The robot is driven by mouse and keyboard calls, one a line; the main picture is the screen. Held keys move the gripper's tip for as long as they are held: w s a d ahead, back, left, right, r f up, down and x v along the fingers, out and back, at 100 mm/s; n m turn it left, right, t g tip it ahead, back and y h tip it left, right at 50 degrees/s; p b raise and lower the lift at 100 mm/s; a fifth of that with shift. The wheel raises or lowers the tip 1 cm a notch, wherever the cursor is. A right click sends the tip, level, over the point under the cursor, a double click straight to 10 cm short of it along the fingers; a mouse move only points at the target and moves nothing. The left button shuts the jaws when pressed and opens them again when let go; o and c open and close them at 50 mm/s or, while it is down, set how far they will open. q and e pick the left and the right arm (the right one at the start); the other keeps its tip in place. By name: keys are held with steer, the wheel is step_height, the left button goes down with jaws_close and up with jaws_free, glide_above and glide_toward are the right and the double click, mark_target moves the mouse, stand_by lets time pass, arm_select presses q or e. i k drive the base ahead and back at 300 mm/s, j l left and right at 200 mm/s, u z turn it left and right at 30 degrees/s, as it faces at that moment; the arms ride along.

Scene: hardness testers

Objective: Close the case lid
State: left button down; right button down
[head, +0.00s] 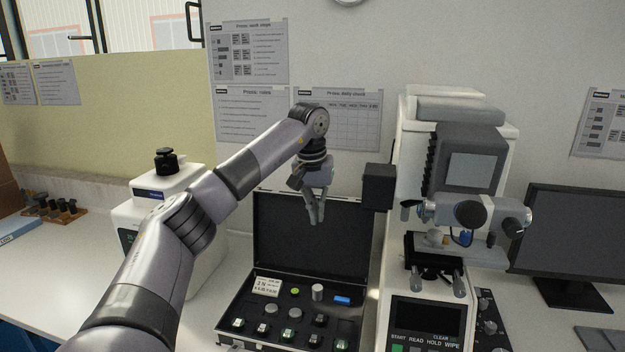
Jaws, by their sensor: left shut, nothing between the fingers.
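A black case (235,313) with a light metal edge stands open on the white bench in front of me. Its lid (345,240) stands raised at the back, with its dark inner side facing me. The case base holds several small metal blocks, a white label card (267,286), a green round piece and a blue piece. My left gripper (316,217) is shut and empty, pointing down. It appears in front of the upper part of the raised lid; I cannot tell whether it touches. My right gripper is not in view.
A large hardness tester (455,200) with a control panel stands close to the right of the case. A white instrument (160,200) stands at the left, partly behind my left arm. A monitor (575,240) is at the far right. A wooden block with dark pieces (55,211) is at the far left.

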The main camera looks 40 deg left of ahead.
mark_target(339, 247)
steer(key=i+j, duration=0.8)
steer(key=j, duration=0.25)
